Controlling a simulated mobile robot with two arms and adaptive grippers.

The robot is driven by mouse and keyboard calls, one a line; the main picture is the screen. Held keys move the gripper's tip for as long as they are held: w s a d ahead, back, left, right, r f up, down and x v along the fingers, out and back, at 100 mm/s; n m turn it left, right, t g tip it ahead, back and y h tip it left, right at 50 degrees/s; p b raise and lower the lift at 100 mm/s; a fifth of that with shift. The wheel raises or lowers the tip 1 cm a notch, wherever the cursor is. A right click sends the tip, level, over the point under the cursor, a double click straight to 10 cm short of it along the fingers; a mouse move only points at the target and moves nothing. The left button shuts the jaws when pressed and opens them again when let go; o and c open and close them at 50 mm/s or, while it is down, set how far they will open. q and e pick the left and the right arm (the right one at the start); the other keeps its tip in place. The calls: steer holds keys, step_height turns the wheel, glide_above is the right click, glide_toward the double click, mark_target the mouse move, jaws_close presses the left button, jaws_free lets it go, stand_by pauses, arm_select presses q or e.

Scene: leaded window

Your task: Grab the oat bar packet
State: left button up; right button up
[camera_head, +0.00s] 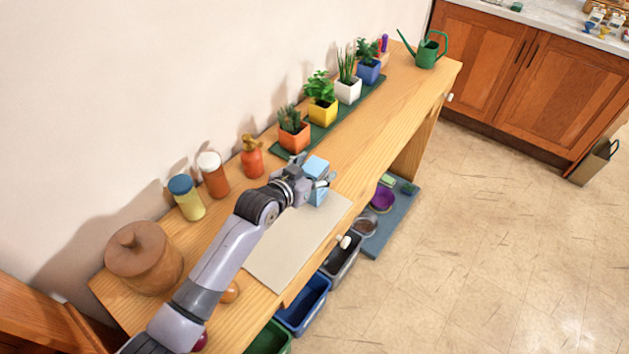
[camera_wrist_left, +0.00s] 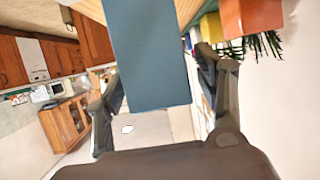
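A light-blue box-shaped packet (camera_head: 317,167), the only thing here that could be the oat bar packet, stands upright near the far end of a pale board on the wooden bench. No label is readable. My left gripper (camera_head: 313,177) reaches it from the left, with fingers on either side of it. In the left wrist view the packet (camera_wrist_left: 150,55) fills the upper middle between the spread fingers (camera_wrist_left: 160,65). A narrow gap shows beside the right-hand finger; contact on the other side is unclear. My right gripper is out of view.
A red spray bottle (camera_head: 251,158), jars (camera_head: 213,176) and a wooden pot (camera_head: 143,259) line the wall side. A green watering can (camera_head: 427,52) is at the far end. The pale board (camera_head: 290,250) is otherwise clear.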

arm_select(q)
steer(key=c, duration=0.8)
steer(key=shift+c, duration=0.6)
